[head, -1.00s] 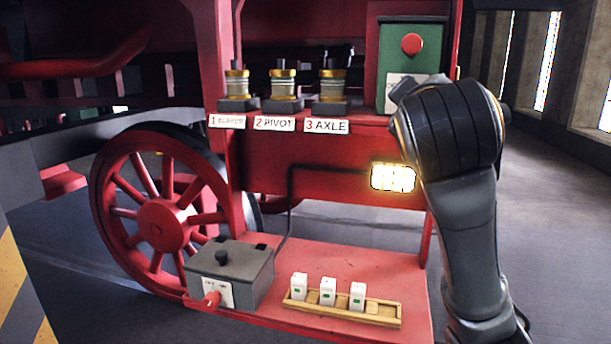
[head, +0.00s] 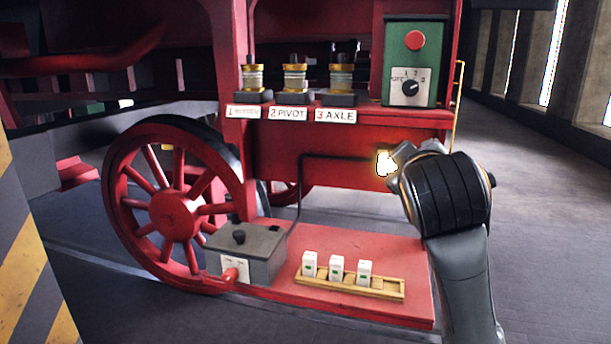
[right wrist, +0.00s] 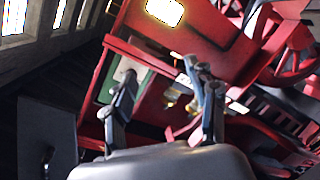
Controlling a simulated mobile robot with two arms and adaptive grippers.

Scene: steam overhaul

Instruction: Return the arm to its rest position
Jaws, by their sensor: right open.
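My right arm comes in from the lower right in the head view, in front of the right end of the red locomotive frame. Its gripper is mostly hidden behind the wrist there. In the right wrist view my right gripper (right wrist: 165,100) is open, its fingers spread apart with nothing held between them. The green control box (head: 414,60) with a red button and a numbered dial stands on the red shelf, above and left of my wrist. It also shows beyond the fingers in the right wrist view (right wrist: 108,88). My left gripper is not in view.
Brass-banded cups (head: 295,78) stand over labels reading 2 PIVOT and 3 AXLE. A glowing lamp panel (head: 385,163) is close beside my wrist. Below are a grey box (head: 245,255) and a wooden rack (head: 350,286) with white blocks. Open floor (head: 545,230) lies to the right.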

